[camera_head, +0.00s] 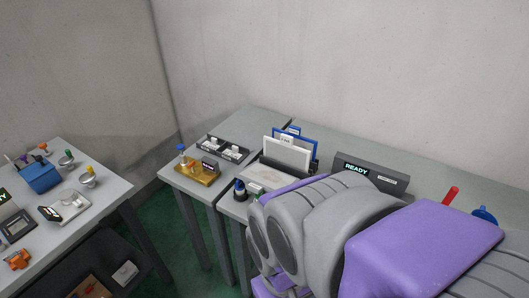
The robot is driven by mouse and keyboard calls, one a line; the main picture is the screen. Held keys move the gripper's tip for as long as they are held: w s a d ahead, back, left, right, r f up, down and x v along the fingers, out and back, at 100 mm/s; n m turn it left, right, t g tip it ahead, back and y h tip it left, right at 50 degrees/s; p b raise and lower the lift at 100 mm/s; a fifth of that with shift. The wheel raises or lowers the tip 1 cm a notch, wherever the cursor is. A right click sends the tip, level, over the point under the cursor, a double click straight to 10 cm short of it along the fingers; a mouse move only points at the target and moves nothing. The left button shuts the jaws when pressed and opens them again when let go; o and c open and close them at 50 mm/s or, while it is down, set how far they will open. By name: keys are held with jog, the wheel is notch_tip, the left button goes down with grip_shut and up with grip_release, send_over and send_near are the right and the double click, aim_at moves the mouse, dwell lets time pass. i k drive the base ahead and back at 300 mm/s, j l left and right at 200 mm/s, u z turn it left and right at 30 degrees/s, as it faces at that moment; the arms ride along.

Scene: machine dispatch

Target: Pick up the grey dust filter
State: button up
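I cannot clearly pick out the grey dust filter. A pale flat panel (287,155) stands upright on the middle table, in front of a blue-framed piece (310,141); I cannot tell whether it is the filter. My purple and grey arm fills the lower right and hides much of the table there. I cannot make out my gripper's fingers.
A dark display reading READY (370,176) stands behind my arm. A black tray (222,150) and a yellow-based fixture (196,173) sit left of the panel. A separate table (100,212) at left holds a blue bin (41,177) and small parts. Green floor lies between.

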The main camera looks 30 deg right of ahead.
aim_at(260, 176)
jog(key=z, duration=0.6)
jog(key=k+j+z, duration=0.15)
jog(key=z, duration=0.15)
jog(key=k+j+z, duration=0.15)
jog(key=z, duration=0.15)
jog(key=k, duration=0.05)
